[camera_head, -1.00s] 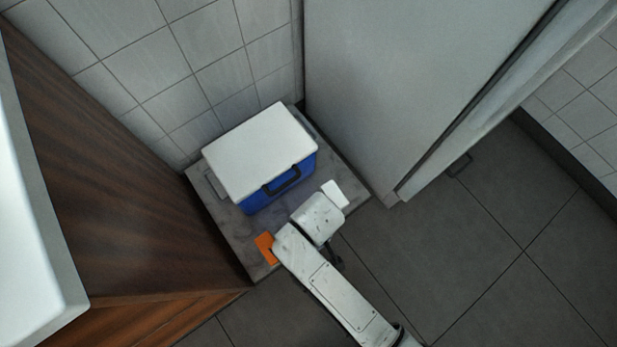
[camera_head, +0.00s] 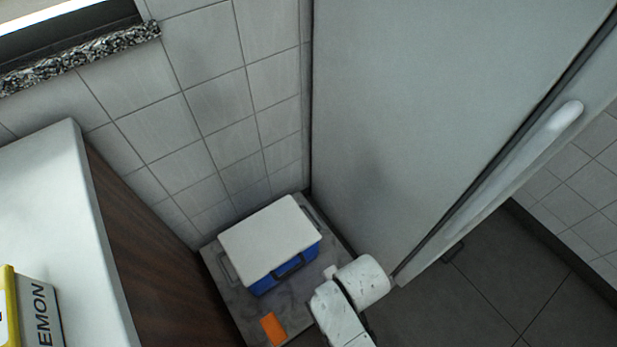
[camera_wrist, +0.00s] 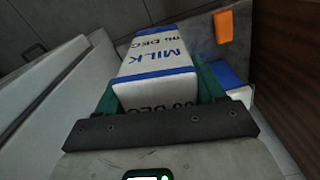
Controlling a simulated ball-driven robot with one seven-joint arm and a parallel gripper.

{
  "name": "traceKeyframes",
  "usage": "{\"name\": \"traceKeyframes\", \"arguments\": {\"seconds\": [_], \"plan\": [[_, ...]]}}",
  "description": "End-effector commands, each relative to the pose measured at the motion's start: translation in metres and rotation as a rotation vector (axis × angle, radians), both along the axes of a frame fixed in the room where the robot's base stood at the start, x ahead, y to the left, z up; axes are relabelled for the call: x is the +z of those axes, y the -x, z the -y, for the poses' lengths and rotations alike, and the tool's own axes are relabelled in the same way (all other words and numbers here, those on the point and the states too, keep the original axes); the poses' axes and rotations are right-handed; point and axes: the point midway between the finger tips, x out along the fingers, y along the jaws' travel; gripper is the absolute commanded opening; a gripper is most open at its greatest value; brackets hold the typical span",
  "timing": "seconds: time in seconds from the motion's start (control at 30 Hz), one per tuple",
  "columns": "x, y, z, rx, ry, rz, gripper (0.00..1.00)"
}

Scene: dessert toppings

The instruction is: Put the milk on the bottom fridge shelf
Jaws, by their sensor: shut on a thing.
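The milk (camera_wrist: 158,62) is a white carton with blue bands and "MILK" lettering. It shows in the wrist view, between the green-padded fingers of my gripper (camera_wrist: 160,88), which is shut on it. In the head view my arm's white links are at the lower middle, and the gripper and milk are mostly hidden there. The large grey-white cabinet (camera_head: 420,110), which looks like the fridge, stands at the right with a long handle (camera_head: 545,140). Its door appears shut in the head view, and no shelf shows.
A blue cooler box (camera_head: 270,240) with a white lid sits on a low grey stand (camera_head: 238,300) beside the fridge. An orange item (camera_head: 273,328) lies on that stand. A counter (camera_head: 45,200) with a yellow-and-grey lemon package (camera_head: 35,310) is at the left. Tiled floor is clear at right.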

Motion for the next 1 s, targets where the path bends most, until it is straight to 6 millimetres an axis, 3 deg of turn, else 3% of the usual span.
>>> {"name": "traceKeyframes", "arguments": {"seconds": [0.03, 0.6, 0.8, 1.0], "plan": [[0.029, -0.012, 0.006, -0.03, -0.001, 0.005, 0.16], [0.195, -0.1, 0.078, -0.328, -0.002, 0.003, 0.16], [0.229, -0.114, 0.096, -0.396, -0.001, 0.002, 0.16], [0.24, -0.119, 0.103, -0.423, 0.001, 0.001, 0.16]]}}
